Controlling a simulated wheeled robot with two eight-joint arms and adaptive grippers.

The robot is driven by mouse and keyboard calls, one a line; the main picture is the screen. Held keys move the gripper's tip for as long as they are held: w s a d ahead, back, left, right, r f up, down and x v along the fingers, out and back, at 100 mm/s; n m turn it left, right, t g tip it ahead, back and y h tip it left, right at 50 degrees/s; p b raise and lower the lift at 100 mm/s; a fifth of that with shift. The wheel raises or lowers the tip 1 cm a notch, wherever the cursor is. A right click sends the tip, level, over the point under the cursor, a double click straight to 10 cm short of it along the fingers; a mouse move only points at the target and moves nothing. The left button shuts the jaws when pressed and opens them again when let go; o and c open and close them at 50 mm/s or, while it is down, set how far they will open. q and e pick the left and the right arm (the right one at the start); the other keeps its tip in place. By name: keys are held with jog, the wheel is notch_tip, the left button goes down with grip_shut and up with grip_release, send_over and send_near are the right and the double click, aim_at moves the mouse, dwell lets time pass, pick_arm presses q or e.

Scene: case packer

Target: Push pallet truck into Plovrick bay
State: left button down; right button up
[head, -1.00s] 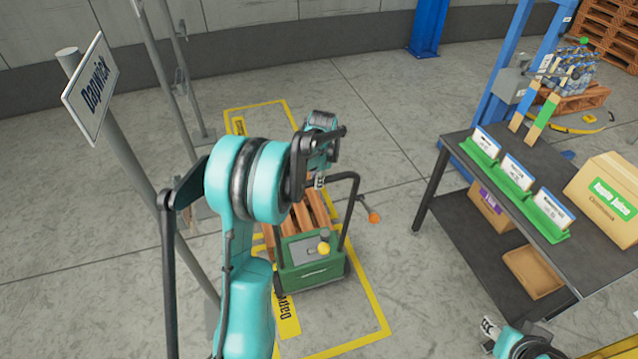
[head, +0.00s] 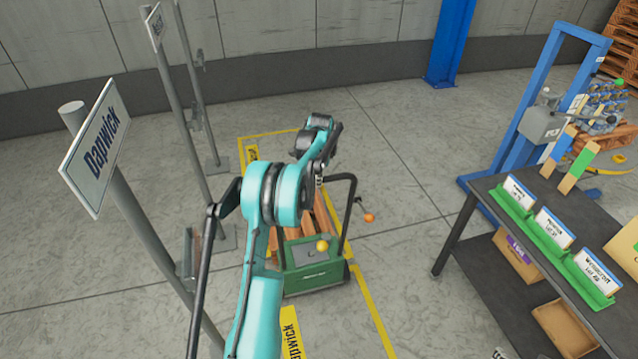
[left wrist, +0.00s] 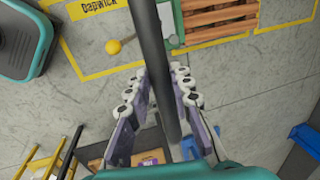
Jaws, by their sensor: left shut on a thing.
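The pallet truck (head: 314,284) has a green body, a yellow knob and a black looped handle (head: 347,210). A wooden pallet (head: 325,214) lies on its far side. My left gripper (head: 321,178) is at the top of the handle, with its fingers on either side of the black bar (left wrist: 152,42) in the left wrist view. The near floor label (head: 292,338) and the sign (head: 98,145) read Dapwick. A farther sign (head: 155,25) and floor label (head: 251,153) are too small to read.
Signposts and a rail stand left of the yellow-lined floor. A dark table (head: 484,236) with green card holders (head: 517,208) stands right. Beyond it are a blue frame (head: 528,110) and stacked pallets (head: 612,35). A blue column (head: 449,45) stands behind. Floor beyond the truck looks clear.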

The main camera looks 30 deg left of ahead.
pick_arm(q)
jog(key=shift+w+a+f, duration=0.1)
jog(key=shift+w+a, duration=0.35)
jog(key=shift+a, duration=0.05)
jog(key=shift+s, duration=0.1)
jog(key=c, duration=1.3)
grip_release()
jog(key=shift+c, duration=0.2)
notch_tip(320, 180, up, 12)
jog(key=s+d, duration=0.1)
jog(key=d, duration=0.1)
jog(key=shift+s, duration=0.25)
jog(key=shift+a, duration=0.1)
